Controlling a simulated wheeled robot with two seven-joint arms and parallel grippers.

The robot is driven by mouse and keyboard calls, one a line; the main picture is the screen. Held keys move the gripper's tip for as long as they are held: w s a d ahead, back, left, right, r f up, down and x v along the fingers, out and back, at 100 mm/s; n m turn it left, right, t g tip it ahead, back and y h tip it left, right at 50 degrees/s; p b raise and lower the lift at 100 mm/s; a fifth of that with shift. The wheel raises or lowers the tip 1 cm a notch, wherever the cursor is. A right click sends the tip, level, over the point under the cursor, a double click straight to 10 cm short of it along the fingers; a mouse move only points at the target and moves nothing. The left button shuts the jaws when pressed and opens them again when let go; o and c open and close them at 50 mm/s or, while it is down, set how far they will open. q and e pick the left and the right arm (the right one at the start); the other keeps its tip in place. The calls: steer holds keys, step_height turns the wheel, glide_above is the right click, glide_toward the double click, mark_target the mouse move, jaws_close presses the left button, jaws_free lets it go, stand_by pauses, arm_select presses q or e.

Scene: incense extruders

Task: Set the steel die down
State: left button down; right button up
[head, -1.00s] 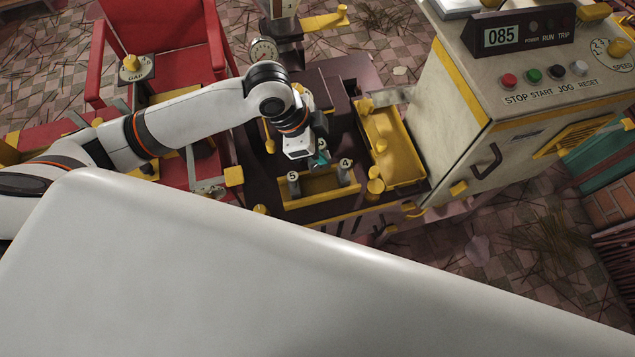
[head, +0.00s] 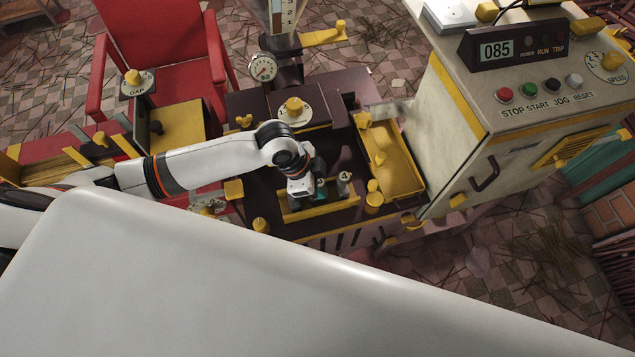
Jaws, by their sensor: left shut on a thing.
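My left gripper (head: 310,195) points down over the yellow rack (head: 318,210) on the dark machine bed. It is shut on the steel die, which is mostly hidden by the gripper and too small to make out. A small teal piece shows at the fingertips; I cannot tell whether it belongs to the gripper. A grey post marked 4 (head: 344,180) stands at the rack's right end, just right of the gripper. I cannot tell whether the die touches the rack. My right gripper is not in view.
A yellow tray (head: 405,178) lies right of the rack, beside the control cabinet (head: 450,130) reading 085. A yellow knob on a dial (head: 294,106) and a gauge (head: 262,67) stand behind. A red chair (head: 160,45) is at the back left. A large pale surface fills the foreground.

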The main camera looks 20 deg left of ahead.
arm_select(q)
steer(key=c, duration=1.2)
jaws_free()
steer(key=shift+f, duration=0.1)
steer(key=shift+a+r, duration=0.15)
steer(key=shift+r, duration=0.3)
steer(key=v, duration=1.1)
steer(key=shift+r, duration=0.2)
steer(key=shift+s, duration=0.1)
